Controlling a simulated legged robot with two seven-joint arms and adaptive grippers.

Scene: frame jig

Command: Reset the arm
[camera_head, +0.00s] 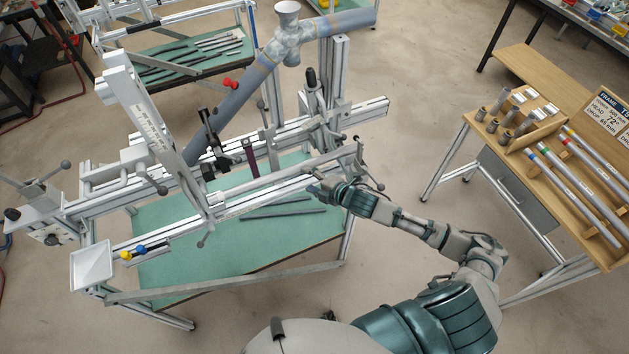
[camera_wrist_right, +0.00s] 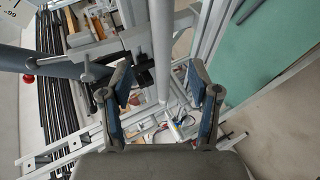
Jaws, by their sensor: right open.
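My right gripper (camera_head: 322,188) is at the near side of the frame jig, close to its front rail (camera_head: 285,185). In the right wrist view the gripper (camera_wrist_right: 160,85) is open, its two blue-padded fingers apart. A pale tube or bar (camera_wrist_right: 161,40) runs up the picture between the fingers; I cannot tell how far beyond them it lies. No object is visibly held. The jig carries a grey tube (camera_head: 232,108) that slopes up to a joint with a flared end (camera_head: 287,30). My left gripper is not in view.
The jig stands over a green-topped bench (camera_head: 180,250) with dark rods on it. A wooden table (camera_head: 570,185) at the right holds striped tubes and small grey fittings. A white tray (camera_head: 92,265) is at the left. Open floor lies between jig and table.

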